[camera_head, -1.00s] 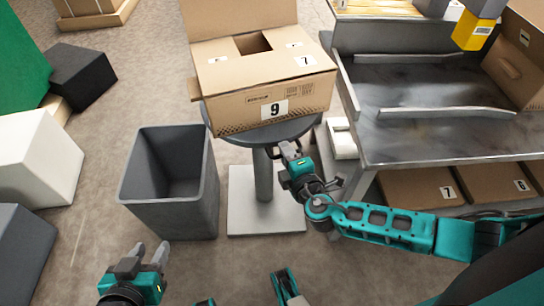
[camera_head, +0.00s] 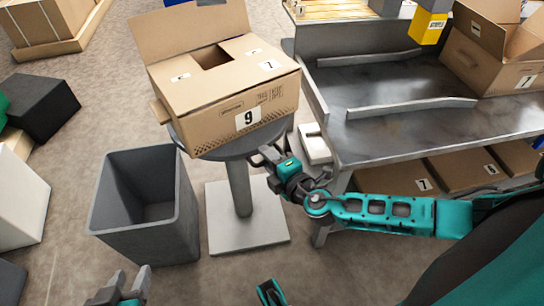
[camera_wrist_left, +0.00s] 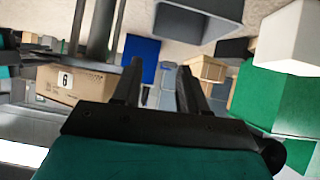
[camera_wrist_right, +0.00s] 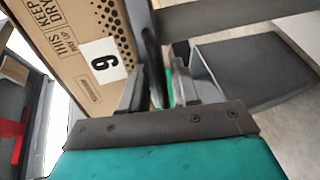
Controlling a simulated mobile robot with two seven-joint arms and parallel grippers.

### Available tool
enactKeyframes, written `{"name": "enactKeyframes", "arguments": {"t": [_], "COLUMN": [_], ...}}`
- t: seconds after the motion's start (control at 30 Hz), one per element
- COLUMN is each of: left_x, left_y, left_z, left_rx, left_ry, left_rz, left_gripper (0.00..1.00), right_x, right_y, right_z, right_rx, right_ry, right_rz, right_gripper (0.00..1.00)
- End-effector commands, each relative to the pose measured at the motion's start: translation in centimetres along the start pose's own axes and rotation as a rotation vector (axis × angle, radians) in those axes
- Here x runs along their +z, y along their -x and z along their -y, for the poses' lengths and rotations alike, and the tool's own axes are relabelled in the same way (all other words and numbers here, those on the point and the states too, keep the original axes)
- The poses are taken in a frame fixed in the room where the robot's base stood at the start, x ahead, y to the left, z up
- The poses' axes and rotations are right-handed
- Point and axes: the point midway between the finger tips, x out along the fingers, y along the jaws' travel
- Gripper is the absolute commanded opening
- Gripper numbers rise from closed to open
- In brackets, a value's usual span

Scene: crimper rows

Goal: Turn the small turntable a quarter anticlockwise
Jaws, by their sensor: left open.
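The small turntable (camera_head: 238,149) is a grey round plate on a column with a square foot. An open-topped cardboard box (camera_head: 240,115) labelled 9 sits on it and hides most of the plate. My right gripper (camera_head: 266,157) is at the plate's front right rim, below the box corner. In the right wrist view the box's printed side (camera_wrist_right: 90,45) is close to the fingers (camera_wrist_right: 165,85); a dark rim-like edge shows between them, and whether they grip it is unclear. My left gripper (camera_head: 132,282) is open and empty low at the left, away from the turntable.
A grey bin (camera_head: 145,205) stands left of the turntable. A metal worktable (camera_head: 410,110) with rails stands to the right, with boxes (camera_head: 395,182) on its lower shelf. A black block (camera_head: 40,105) lies at the far left. Floor is clear in front.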

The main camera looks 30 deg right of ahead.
Motion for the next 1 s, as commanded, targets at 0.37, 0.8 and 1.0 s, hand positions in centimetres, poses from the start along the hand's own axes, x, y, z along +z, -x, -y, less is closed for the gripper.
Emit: {"name": "enactKeyframes", "arguments": {"t": [0.37, 0.8, 1.0], "left_x": [-0.5, -0.1, 0.0], "left_y": [0.5, 0.7, 0.6], "left_z": [0.2, 0.5, 0.5], "left_rx": [-0.004, -0.012, -0.012], "left_ry": [-0.006, -0.009, -0.009], "left_rz": [-0.005, 0.008, 0.010], "left_gripper": [0.43, 0.43, 0.43], "right_x": [0.0, 0.1, 0.1], "right_y": [5.4, 12.3, 12.8], "right_z": [0.0, 0.0, -0.1], "right_rx": [-0.005, -0.001, 0.001], "right_ry": [0.000, 0.001, 0.000], "right_rz": [-0.001, 0.001, 0.001], "right_gripper": [0.30, 0.30, 0.30]}}
